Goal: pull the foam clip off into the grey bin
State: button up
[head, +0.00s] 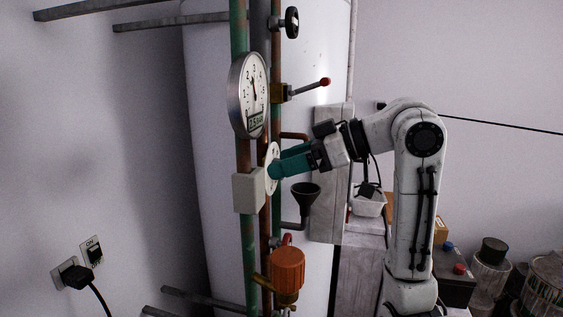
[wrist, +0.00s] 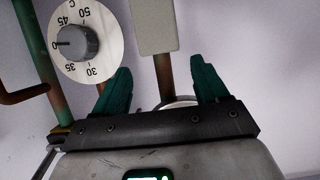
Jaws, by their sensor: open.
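A pale grey-beige block on the pipes (head: 249,190) may be the foam clip; I cannot tell its material. In the wrist view a similar block (wrist: 154,25) sits on a copper-brown pipe, ahead of the fingers. My gripper (head: 284,163) has teal fingers and is beside the pipes, just above the block in the head view. In the wrist view my gripper (wrist: 164,82) is open and empty, with the pipe showing between its fingers and the block beyond the tips. A light grey bin (head: 368,207) stands behind the pipes, right of the funnel, with a dark object in it.
A white numbered dial (wrist: 85,42) is left of the fingers. A round gauge (head: 248,95), a red-tipped lever (head: 308,88), a black funnel (head: 305,194) and an orange valve part (head: 287,268) crowd the pipes. Jars and tins (head: 490,268) stand at lower right.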

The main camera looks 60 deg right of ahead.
aim_at(261, 178)
jog(key=p+x, duration=0.1)
jog(key=x, duration=0.9)
jog(key=shift+f, duration=0.1)
jog(key=shift+c, duration=0.4)
jog(key=c, duration=0.8)
jog(key=shift+s, duration=0.1)
jog(key=shift+s, duration=0.1)
jog(key=shift+s+d+p, duration=0.3)
jog(key=shift+s+d, duration=0.05)
jog(key=shift+s, duration=0.5)
jog(key=shift+s+d+p, duration=0.3)
jog(key=shift+s, duration=0.5)
jog(key=shift+s+d+p, duration=0.3)
jog(key=shift+s+d, duration=0.05)
jog(key=shift+s, duration=0.6)
jog(key=shift+s+d+p, duration=0.25)
jog(key=shift+s+d, duration=0.05)
jog(key=shift+s, duration=0.65)
